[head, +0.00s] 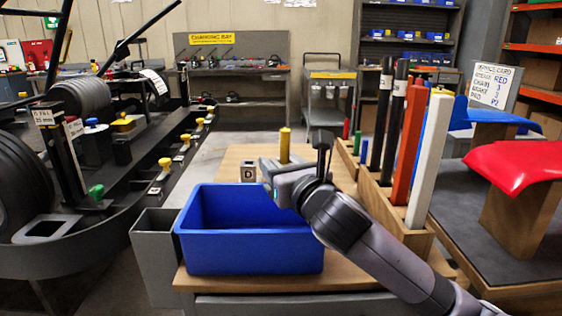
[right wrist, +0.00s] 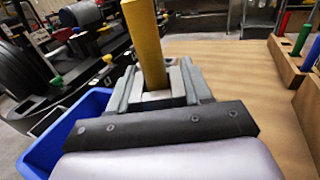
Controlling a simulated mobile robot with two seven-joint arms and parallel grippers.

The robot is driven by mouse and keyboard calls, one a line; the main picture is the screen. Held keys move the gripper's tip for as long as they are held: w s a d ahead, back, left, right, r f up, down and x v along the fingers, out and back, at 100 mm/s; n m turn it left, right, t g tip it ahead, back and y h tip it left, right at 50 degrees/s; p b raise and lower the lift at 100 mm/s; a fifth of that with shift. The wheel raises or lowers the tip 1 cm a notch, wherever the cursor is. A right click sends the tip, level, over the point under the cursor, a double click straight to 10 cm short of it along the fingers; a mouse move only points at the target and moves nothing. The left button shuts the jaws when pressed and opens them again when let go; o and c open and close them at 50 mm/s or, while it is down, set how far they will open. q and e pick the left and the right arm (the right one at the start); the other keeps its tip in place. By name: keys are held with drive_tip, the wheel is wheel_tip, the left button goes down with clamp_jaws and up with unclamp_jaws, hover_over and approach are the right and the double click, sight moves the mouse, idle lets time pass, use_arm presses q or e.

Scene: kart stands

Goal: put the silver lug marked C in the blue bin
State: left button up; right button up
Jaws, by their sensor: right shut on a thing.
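The blue bin (head: 250,250) stands open on the near part of the wooden table, and its wall also shows at the left in the right wrist view (right wrist: 62,130). My right gripper (head: 274,164) is just behind the bin. It is shut on a silver piece (right wrist: 157,97) with an upright yellow post (right wrist: 145,45); the post also rises above the gripper in the head view (head: 284,145). No letter shows on the held piece. A small block marked D (head: 248,170) stands on the table left of the gripper. My left gripper is out of view.
A wooden rack (head: 400,225) with tall black, red, blue and white bars stands right of my right arm. A grey open box (head: 155,250) adjoins the bin's left side. The kart frame (head: 115,190) lies further left. The wooden table (right wrist: 235,75) is bare right of the gripper.

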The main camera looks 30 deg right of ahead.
drive_tip(key=o, duration=1.3)
drive_tip(key=shift+c, duration=0.2)
drive_tip(key=shift+r, duration=0.2)
drive_tip(key=s+p, duration=0.1)
drive_tip(key=s, duration=0.1)
drive_tip(key=s+p, duration=0.1)
drive_tip(key=s, duration=0.1)
drive_tip(key=s+a+r+p, duration=0.1)
drive_tip(key=s+p, duration=0.1)
drive_tip(key=shift+s+r, duration=0.1)
drive_tip(key=shift+s, duration=0.25)
drive_tip(key=s+p, duration=0.1)
drive_tip(key=p, duration=0.3)
drive_tip(key=shift+s+a, duration=0.15)
drive_tip(key=shift+s, duration=0.15)
use_arm(q)
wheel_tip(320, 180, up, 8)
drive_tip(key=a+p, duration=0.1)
drive_tip(key=p, duration=0.2)
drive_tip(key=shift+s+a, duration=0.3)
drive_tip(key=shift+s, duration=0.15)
use_arm(e)
drive_tip(key=shift+s+a+f, duration=0.1)
drive_tip(key=shift+s+a, duration=0.05)
drive_tip(key=shift+s, duration=0.75)
drive_tip(key=shift+s+a+f, duration=0.1)
drive_tip(key=shift+s+a, duration=0.05)
drive_tip(key=shift+s, duration=0.75)
